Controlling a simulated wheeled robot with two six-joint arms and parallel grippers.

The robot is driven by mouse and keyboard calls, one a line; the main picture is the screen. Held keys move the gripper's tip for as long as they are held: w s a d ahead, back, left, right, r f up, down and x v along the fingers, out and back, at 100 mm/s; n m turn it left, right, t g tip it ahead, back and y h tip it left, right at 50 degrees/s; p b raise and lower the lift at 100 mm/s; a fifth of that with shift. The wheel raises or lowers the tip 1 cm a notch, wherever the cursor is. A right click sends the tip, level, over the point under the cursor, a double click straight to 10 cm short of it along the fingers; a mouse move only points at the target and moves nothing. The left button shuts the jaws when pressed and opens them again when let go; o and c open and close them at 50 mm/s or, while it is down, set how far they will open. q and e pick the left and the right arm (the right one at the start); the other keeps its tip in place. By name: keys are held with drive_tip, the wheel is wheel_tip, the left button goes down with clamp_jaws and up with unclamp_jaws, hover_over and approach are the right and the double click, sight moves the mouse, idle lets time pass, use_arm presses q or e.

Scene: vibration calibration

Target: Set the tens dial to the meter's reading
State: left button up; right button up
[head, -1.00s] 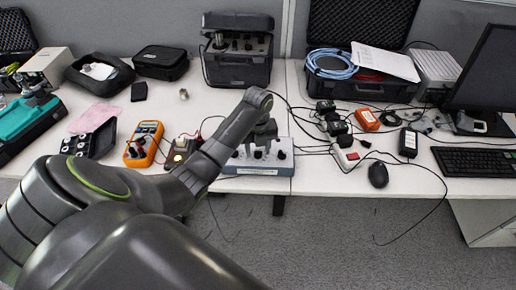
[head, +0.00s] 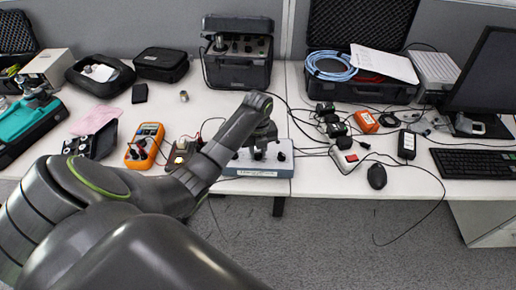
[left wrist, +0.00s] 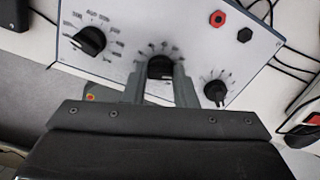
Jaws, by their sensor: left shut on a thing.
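A grey-blue dial box (head: 240,171) stands at the table's front edge, partly hidden by my left arm in the head view. In the left wrist view its white panel (left wrist: 122,62) carries three black dials in a row: a left dial (left wrist: 90,40), a middle dial (left wrist: 160,66) and a right dial (left wrist: 215,91). The scale figures are too blurred to read surely. My left gripper (left wrist: 160,80) is shut on the middle dial, a finger on each side. An orange handheld meter (head: 145,145) lies to the left; its reading is not legible. My right gripper is not in view.
A small dark device with leads (head: 181,153) lies between meter and box. Red (left wrist: 218,18) and black (left wrist: 245,35) sockets sit on the panel. Cables, black adapters and a white power strip (head: 346,160) lie right of the box. A black case (head: 238,65) stands behind.

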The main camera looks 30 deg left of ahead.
use_arm(q)
drive_tip(key=n+p, duration=0.5)
drive_tip(key=p, duration=0.2)
drive_tip(key=shift+r+n, duration=0.3)
drive_tip(key=shift+n, duration=0.1)
drive_tip(key=n+p, duration=0.3)
drive_tip(key=n, duration=0.1)
drive_tip(key=shift+n+p, duration=0.3)
drive_tip(key=n+p, duration=0.2)
drive_tip(key=n, duration=0.1)
drive_tip(key=shift+f, duration=0.1)
drive_tip(key=shift+f+n+p, duration=0.1)
drive_tip(key=shift+n+p, duration=0.5)
drive_tip(key=shift+n, duration=1.1)
drive_tip(key=o, duration=1)
